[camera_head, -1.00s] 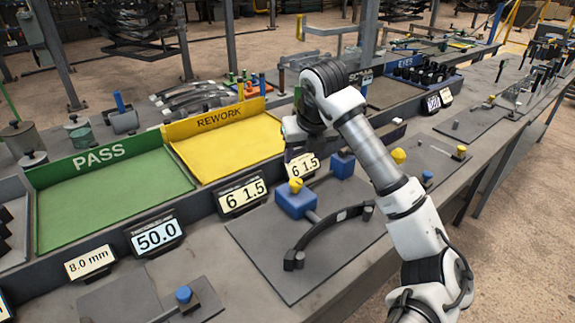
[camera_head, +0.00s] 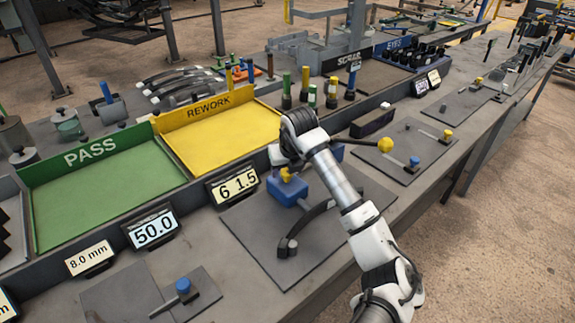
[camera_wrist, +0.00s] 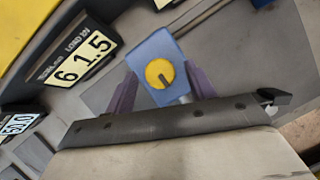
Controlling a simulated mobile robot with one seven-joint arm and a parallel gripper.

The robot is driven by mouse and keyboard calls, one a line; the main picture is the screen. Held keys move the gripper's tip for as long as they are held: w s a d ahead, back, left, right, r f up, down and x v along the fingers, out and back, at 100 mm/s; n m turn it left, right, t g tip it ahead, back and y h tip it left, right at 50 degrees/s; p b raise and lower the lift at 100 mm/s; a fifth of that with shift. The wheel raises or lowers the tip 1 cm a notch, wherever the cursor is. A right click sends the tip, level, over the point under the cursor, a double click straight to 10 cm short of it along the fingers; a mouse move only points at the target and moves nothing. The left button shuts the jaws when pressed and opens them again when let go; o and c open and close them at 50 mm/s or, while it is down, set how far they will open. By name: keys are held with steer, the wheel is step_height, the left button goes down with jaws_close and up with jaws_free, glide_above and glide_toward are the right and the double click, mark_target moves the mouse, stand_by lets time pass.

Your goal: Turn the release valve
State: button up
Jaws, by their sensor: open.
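The yellow knob (camera_head: 287,173), which looks like the release valve, sits on top of a blue block (camera_head: 288,190) on a dark plate. In the wrist view the round yellow knob (camera_wrist: 160,74) has a dark slot or bar, and the blue block (camera_wrist: 151,49) lies beneath it. My gripper (camera_wrist: 159,72) is open, with its purple fingers on either side of the block and knob; contact cannot be told. In the head view my wrist hides the fingers just behind the knob.
A display reading 6 1.5 (camera_head: 234,185) stands left of the block, and another reads 50.0 (camera_head: 153,229). The green PASS tray (camera_head: 105,190) and yellow REWORK tray (camera_head: 225,138) lie behind. Another yellow knob (camera_head: 385,145) stands to the right.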

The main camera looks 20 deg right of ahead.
steer(key=shift+w+f, duration=0.1)
steer(key=shift+f, duration=0.1)
steer(key=c, duration=1)
steer(key=shift+o, duration=0.2)
